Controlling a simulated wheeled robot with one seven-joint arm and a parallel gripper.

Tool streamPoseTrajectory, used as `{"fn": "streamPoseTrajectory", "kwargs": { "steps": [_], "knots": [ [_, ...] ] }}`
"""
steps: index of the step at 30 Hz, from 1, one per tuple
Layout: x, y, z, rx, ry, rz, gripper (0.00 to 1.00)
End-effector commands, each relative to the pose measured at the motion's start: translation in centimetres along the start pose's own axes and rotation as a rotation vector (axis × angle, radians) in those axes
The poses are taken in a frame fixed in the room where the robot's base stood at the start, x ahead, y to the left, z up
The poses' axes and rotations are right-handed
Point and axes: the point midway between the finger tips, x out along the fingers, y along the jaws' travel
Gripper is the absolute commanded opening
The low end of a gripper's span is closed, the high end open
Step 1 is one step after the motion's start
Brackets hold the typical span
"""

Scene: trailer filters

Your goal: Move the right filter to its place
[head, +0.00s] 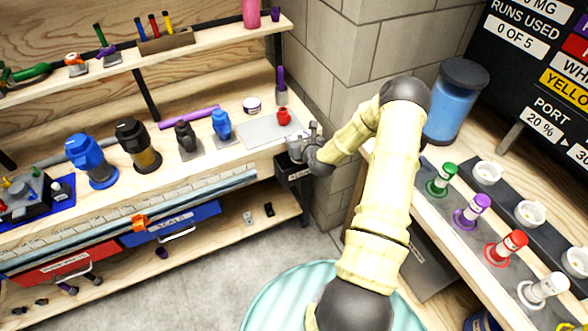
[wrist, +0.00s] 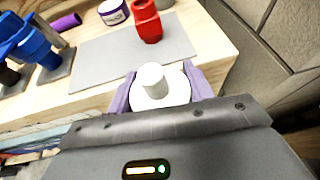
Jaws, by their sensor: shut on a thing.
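My gripper (wrist: 158,92), with purple fingers, is shut on a white round piece (wrist: 153,80) with a short white stub on top; I take it to be the filter. In the head view my gripper (head: 308,140) is at the right end of the wooden workbench, where the held piece is small and hard to make out. A red fitting (wrist: 148,22) stands on a grey mat (wrist: 95,57) just beyond the gripper; the fitting also shows in the head view (head: 283,116). The held piece appears apart from the mat, by the bench's front edge.
A right-hand bench holds white round cups (head: 488,173) and a row of coloured pieces, including a green one (head: 441,179) and a red one (head: 506,247). A blue jar (head: 455,100) stands behind. Blue (head: 91,160) and black (head: 137,145) housings stand left on the workbench.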

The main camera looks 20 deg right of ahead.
Motion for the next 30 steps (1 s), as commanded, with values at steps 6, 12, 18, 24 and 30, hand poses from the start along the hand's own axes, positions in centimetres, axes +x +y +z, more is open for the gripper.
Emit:
{"fn": "streamPoseTrajectory", "kwargs": {
  "steps": [6, 12, 18, 24, 30],
  "knots": [
    [-0.1, -0.2, 0.1, 0.001, -0.001, -0.003, 0.65],
    [-0.1, -0.2, 0.1, 0.001, 0.0, -0.003, 0.77],
    [-0.2, -0.1, 0.0, 0.001, 0.001, -0.002, 0.77],
    [-1.8, -0.2, 0.0, 0.003, 0.0, -0.003, 0.77],
    [-5.0, -0.2, -0.1, 0.003, 0.002, -0.003, 0.77]
  ]
}}
